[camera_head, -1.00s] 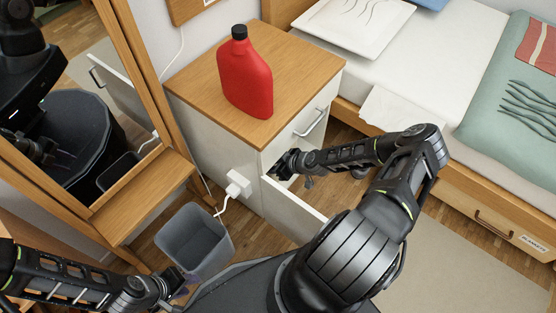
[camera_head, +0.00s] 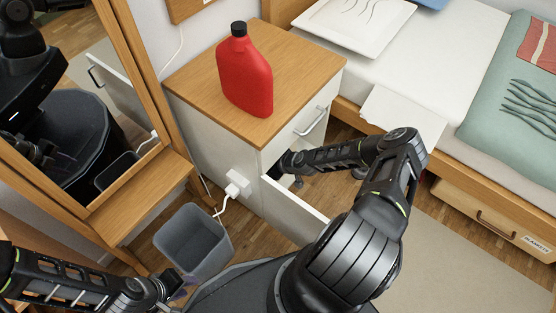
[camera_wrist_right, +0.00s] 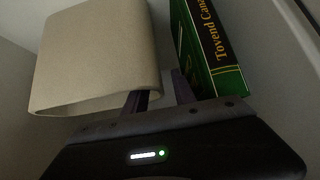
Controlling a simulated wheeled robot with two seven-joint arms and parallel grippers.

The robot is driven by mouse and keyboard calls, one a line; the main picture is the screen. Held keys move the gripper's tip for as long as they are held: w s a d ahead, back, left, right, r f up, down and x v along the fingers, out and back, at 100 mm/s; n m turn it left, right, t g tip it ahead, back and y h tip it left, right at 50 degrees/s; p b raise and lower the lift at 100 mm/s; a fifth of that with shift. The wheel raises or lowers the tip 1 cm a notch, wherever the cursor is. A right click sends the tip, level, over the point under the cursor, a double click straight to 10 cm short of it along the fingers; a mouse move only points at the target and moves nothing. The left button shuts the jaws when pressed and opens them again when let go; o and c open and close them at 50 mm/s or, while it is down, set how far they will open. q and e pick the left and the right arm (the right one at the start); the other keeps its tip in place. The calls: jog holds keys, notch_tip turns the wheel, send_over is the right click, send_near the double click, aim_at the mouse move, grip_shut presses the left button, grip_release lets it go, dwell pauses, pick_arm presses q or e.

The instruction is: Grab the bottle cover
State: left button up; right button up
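The black bottle cover (camera_head: 239,29) sits on top of the upright red bottle (camera_head: 246,82), which stands on the wooden top of the bedside cabinet (camera_head: 300,62). My right arm reaches into the open lower drawer (camera_head: 296,208) of that cabinet, and its gripper is mostly hidden there in the head view. In the right wrist view my right gripper (camera_wrist_right: 160,88) has its fingers apart. A beige object (camera_wrist_right: 95,55) and a green box or book (camera_wrist_right: 208,50) are close to the fingers. My left gripper (camera_head: 176,287) is low at the left, below the grey bin, its fingers unclear.
A grey bin (camera_head: 195,243) stands on the floor before the cabinet. A white plug (camera_head: 237,184) is on the cabinet's side. A wood-framed mirror (camera_head: 85,110) is at left, a bed (camera_head: 440,50) at right. The cabinet top around the bottle is clear.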

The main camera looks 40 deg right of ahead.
jog(key=shift+c, duration=0.4)
grip_shut()
dwell(0.9)
